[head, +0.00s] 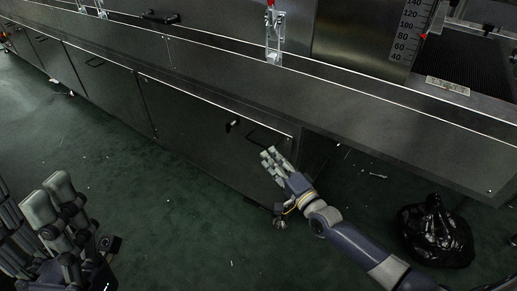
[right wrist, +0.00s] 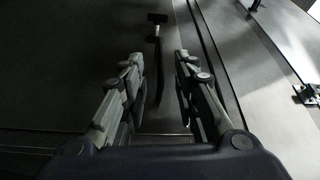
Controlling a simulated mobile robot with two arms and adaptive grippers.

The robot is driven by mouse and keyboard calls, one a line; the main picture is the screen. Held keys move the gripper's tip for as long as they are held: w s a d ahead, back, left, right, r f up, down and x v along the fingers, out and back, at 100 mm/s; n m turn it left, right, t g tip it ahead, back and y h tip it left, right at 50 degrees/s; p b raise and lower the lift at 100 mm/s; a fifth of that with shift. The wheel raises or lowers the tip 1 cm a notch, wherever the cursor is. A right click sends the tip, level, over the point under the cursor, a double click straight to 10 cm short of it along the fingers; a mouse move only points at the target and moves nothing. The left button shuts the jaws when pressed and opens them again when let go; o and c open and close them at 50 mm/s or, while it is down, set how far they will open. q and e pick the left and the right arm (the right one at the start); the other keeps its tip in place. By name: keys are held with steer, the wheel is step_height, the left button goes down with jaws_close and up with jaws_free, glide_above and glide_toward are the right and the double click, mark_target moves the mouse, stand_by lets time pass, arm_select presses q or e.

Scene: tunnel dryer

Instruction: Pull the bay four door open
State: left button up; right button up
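The door with the bar handle is a dark grey panel (head: 190,115) low on the long metal housing. It sits flush and looks closed; I see no number on it. Its black bar handle (head: 268,134) is near its right end, with a small black latch knob (head: 232,125) to the left. My right gripper (head: 274,160) is open just in front of the handle. In the right wrist view, the dark handle bar (right wrist: 160,75) shows in the gap between the open fingers (right wrist: 158,85); contact is not visible. My left gripper (head: 40,205) appears open and empty, over the floor at lower left.
A black rubbish bag (head: 436,232) lies on the green floor right of my right arm. A metal ledge (head: 330,95) runs above the door. More lower panels (head: 112,90) continue to the left. Small litter dots the floor; the floor before the door is mostly clear.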

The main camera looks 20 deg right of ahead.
mark_target(261, 149)
steer(key=b+x, duration=0.1)
steer(key=x, duration=0.6)
steer(key=shift+b, duration=0.4)
jaws_close()
